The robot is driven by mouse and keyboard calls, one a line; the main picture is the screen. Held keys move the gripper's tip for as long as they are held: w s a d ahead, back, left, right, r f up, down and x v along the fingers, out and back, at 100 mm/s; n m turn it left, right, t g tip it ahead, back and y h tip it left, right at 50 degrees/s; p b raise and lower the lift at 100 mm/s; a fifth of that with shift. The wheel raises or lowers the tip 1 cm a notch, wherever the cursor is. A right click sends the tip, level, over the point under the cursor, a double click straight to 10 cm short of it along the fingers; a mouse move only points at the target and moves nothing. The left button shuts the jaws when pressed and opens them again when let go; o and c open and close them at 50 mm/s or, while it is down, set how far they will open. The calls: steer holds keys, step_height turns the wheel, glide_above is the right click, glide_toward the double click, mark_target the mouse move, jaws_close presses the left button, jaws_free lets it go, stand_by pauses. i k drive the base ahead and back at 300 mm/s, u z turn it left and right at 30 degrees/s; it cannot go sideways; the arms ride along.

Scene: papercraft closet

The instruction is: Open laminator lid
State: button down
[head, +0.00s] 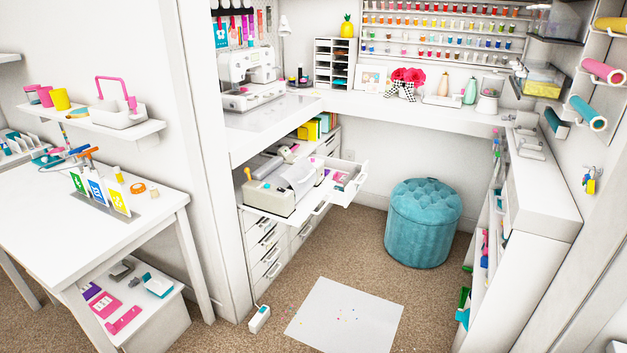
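A cream and pale grey machine (268,198) sits on a pulled-out white shelf (291,219) under the left counter. It looks like the laminator, but I cannot be sure. A rounded pale grey cover (299,177) is on its right side, and it looks closed. The machine's far side and details are too small to tell. My gripper is not in view.
A drawer with small items (345,178) stands open right of the machine. A teal tufted stool (423,222) stands on the carpet. A white paper sheet with small scraps (345,315) and a power strip (260,319) lie on the floor. A white table (70,220) stands left.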

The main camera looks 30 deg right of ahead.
mark_target(302, 175)
steer(key=z, duration=0.1)
steer(key=i, duration=1)
steer(key=u, duration=0.05)
